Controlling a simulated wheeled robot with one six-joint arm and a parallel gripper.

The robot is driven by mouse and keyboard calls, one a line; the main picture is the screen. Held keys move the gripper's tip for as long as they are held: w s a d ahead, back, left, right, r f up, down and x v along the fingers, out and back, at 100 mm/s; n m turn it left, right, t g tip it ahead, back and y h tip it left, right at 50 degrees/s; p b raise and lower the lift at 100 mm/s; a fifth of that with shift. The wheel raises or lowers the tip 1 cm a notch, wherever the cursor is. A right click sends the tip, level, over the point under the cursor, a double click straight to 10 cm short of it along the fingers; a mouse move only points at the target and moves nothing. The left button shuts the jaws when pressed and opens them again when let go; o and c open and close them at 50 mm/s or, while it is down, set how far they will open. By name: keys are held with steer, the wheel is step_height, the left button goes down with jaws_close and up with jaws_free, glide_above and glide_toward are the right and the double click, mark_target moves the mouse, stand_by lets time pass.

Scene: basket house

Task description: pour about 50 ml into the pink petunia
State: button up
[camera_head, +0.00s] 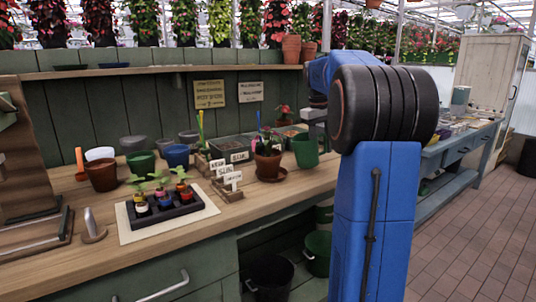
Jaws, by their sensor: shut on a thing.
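A terracotta pot (267,163) with a small leafy plant stands on a saucer on the wooden bench. A small reddish-pink spot shows among its leaves, but I cannot tell for sure that it is the pink petunia. My gripper (314,118) is mostly hidden behind my blue arm. It is shut on a green cup (305,152), just right of the terracotta pot. The cup looks slightly tilted, and its contents are hidden. I cannot tell whether the cup clears the bench. Several seedlings in small coloured pots stand in a dark tray (190,212) at the left.
White label signs (224,172) stand between the tray and the terracotta pot. A brown pot (101,175), a green pot (141,161) and a blue pot (177,155) stand behind the tray. A raised shelf (150,69) runs along the back. Bare bench lies in front of the saucer.

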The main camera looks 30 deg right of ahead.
steer(key=shift+w+a+r+h, duration=0.1)
steer(key=shift+a+r+h, duration=0.7)
steer(key=shift+h, duration=0.2)
steer(key=a+r+g+h, duration=0.1)
steer(key=a+r+h, duration=0.2)
steer(key=r+h, duration=0.1)
steer(key=shift+w+a+r, duration=0.3)
steer(key=shift+r, duration=0.15)
steer(key=shift+a+r+h, duration=0.15)
steer(key=shift+r+h, duration=0.15)
steer(key=shift+h, duration=0.2)
steer(key=shift+a+r+h, duration=0.2)
steer(key=shift+r+h, duration=0.05)
steer(key=shift+h, duration=0.05)
steer(key=shift+r, duration=0.2)
steer(key=shift+a+r+h, duration=0.2)
steer(key=shift+r+h, duration=0.1)
steer(key=shift+h, duration=0.2)
steer(key=shift+w+a+r+p, duration=0.1)
steer(key=shift+a+r+p, duration=0.15)
steer(key=shift+r+p, duration=0.1)
stand_by(0.9)
